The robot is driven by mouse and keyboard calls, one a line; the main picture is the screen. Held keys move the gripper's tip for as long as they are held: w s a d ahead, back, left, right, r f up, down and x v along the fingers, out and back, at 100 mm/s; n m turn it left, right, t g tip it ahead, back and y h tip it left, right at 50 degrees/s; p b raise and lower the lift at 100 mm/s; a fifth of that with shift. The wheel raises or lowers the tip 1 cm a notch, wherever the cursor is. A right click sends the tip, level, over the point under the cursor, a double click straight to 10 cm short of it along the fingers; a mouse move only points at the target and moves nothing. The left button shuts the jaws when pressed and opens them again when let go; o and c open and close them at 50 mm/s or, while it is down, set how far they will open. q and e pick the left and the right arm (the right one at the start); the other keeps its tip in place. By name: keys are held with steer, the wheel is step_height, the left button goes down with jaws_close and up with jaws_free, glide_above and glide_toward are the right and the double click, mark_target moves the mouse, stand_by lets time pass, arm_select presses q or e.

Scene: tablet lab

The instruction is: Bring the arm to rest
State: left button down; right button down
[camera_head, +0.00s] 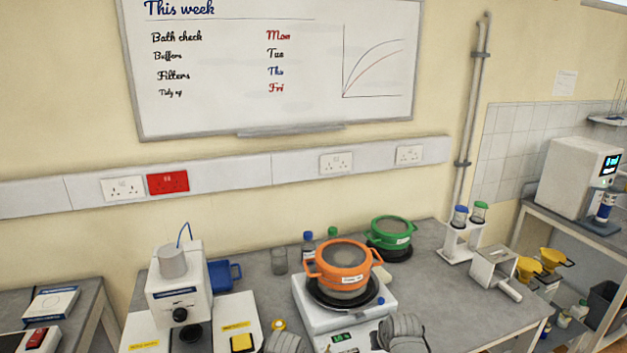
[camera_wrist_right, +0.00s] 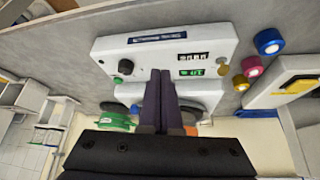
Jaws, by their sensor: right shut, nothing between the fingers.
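My right gripper shows in the right wrist view (camera_wrist_right: 160,76). Its two dark fingers are together with nothing between them. They point over the front of the white hotplate device (camera_wrist_right: 212,48). Grey parts of my two arms show at the bottom edge of the head view, but no fingertips are seen there. My left gripper is out of sight.
An orange pot (camera_head: 343,262) stands on the white hotplate. A green pot (camera_head: 391,232) sits behind it to the right. A white instrument (camera_head: 178,287) stands at the left, a tube rack (camera_head: 462,243) at the right. The bench (camera_head: 430,285) is clear between hotplate and rack.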

steer(key=s+a+f+n+g+b, duration=0.1)
steer(key=s+a+f+g, duration=0.2)
steer(key=s+a, duration=0.3)
steer(key=s+a+f+n+g+h+b, duration=0.1)
steer(key=s+a+f+n+g+b, duration=0.1)
steer(key=s+a, duration=0.5)
steer(key=shift+s+f+n+g, duration=0.3)
steer(key=shift+s+f+g, duration=0.55)
steer(key=shift+s, duration=0.3)
